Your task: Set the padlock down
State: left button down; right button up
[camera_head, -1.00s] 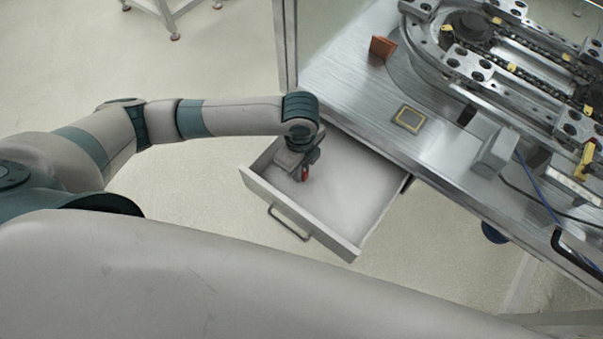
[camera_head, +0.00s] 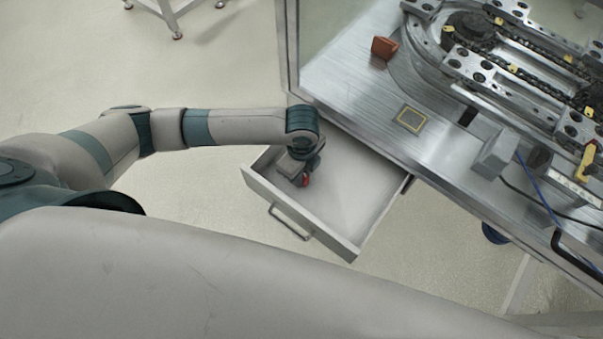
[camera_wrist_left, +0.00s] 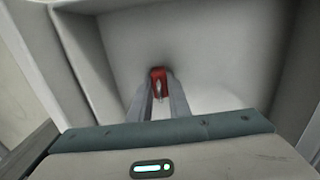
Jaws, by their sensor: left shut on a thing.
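The red padlock (camera_head: 305,181) is at my left gripper (camera_head: 303,176), inside the open drawer (camera_head: 345,243). In the left wrist view the padlock (camera_wrist_left: 158,75) sits between the two fingertips of the left gripper (camera_wrist_left: 159,88), which is shut on it. The drawer's pale floor (camera_wrist_left: 210,50) lies behind the padlock there. I cannot tell whether the padlock touches the floor. My right gripper is not in view.
The drawer's front has a handle (camera_head: 288,222). Above it is a metal bench (camera_head: 345,75) with a ring track (camera_head: 480,50), an orange-brown object (camera_head: 384,47) and a yellow-edged square (camera_head: 410,119). Most of the drawer floor is clear.

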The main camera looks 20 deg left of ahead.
pick_arm(q)
jog(key=shift+f, duration=0.1)
jog(key=c, duration=1.7)
grip_release()
jog(key=shift+o, duration=0.2)
